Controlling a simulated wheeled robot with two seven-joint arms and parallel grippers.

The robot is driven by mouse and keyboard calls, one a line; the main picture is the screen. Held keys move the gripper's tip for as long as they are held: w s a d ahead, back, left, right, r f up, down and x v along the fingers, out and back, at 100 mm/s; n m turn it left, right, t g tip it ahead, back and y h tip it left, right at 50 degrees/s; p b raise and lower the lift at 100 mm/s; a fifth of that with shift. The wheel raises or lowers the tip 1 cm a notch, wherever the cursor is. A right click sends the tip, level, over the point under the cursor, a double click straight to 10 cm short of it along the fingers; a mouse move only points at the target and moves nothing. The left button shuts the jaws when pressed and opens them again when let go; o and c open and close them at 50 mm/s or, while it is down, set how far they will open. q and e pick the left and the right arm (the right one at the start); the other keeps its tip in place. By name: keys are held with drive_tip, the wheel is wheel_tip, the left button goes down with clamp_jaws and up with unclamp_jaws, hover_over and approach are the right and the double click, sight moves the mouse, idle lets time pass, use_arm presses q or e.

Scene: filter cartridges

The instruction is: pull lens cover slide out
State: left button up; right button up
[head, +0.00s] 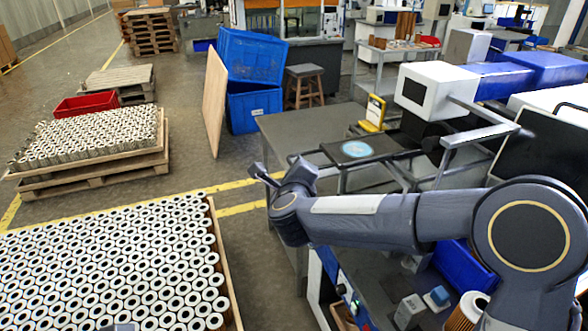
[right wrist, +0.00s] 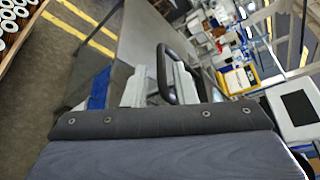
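I cannot make out a part that is clearly the lens cover slide. A white box with a dark square face (head: 424,92), perhaps the camera housing, stands on the machine at right. A flat black plate with a blue disc (head: 357,149) is below it. My right gripper (head: 279,172) is left of this plate, with its fingers apart. In the right wrist view the right gripper (right wrist: 160,88) shows two pale fingers, with a black loop-shaped handle (right wrist: 162,62) between or just beyond them. I cannot tell whether they touch it. My left gripper is not clearly in view.
A grey table (head: 300,128) stands behind the right gripper. A yellow stand (head: 373,112) is near the plate. Blue crates (head: 252,57) and a leaning board (head: 215,98) are farther back. Many filter cartridges (head: 110,265) fill the lower left. Floor between the pallets is clear.

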drive_tip(key=shift+o, duration=0.3)
drive_tip(key=shift+r, duration=0.15)
drive_tip(key=b+v, duration=0.1)
drive_tip(key=v, duration=0.6)
drive_tip(key=shift+s, duration=0.4)
drive_tip(key=s+d+r+n+g+y, duration=0.25)
drive_tip(key=s+d+n+y, duration=0.55)
drive_tip(key=n, duration=0.5)
drive_tip(key=s+d+f+n+g+h, duration=0.2)
drive_tip(key=s+d+f+n, duration=0.3)
drive_tip(key=s, duration=0.5)
drive_tip(key=s+d+f+n+g+h, duration=0.2)
drive_tip(key=s+d+f+n+g, duration=0.3)
drive_tip(key=s+d+f, duration=0.2)
drive_tip(key=s+f, duration=0.2)
drive_tip(key=s, duration=0.1)
drive_tip(key=shift+s+f, duration=0.2)
drive_tip(key=shift+f, duration=0.1)
